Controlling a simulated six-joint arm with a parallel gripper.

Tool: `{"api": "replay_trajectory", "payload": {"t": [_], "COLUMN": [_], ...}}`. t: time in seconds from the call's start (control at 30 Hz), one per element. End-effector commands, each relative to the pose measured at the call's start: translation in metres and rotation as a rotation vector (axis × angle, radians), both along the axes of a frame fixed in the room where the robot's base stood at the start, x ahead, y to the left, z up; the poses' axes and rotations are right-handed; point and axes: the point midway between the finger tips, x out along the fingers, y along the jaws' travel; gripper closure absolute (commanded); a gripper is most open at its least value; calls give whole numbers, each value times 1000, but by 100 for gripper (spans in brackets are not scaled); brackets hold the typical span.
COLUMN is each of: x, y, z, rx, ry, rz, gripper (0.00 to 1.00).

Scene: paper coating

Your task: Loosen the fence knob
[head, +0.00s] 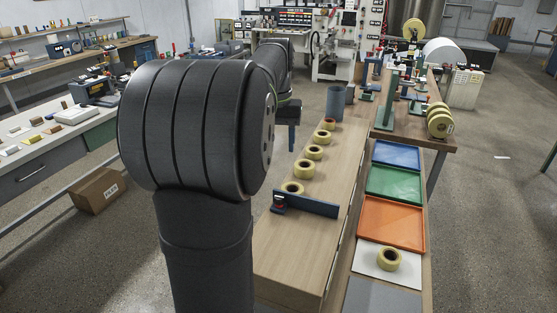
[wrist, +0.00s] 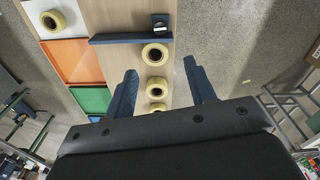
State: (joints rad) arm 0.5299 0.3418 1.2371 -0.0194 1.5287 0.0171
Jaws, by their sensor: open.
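The fence is a dark blue bar (head: 312,206) lying across the wooden bench top; it also shows in the wrist view (wrist: 120,39). Part of my arm hides some of the bench's left side in the head view.
A row of several yellow tape rolls (head: 304,166) runs along the bench; the nearest (wrist: 154,54) lies close to the fence. Blue, green and orange trays (head: 391,244) lie to the right. Another roll (head: 388,259) rests on a white sheet. The bench's near end is clear.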

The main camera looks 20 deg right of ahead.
Motion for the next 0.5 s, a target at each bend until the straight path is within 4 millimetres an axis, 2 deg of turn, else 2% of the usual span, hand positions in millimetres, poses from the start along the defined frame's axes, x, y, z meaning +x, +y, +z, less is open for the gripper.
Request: {"api": "replay_trajectory", "payload": {"t": [0.3,0.5], "x": [-34,-45], "y": [43,54], "z": [-9,-15], "rx": [-184,-221], "ry": [-194,-278], "rz": [-256,-333], "gripper": [50,50]}}
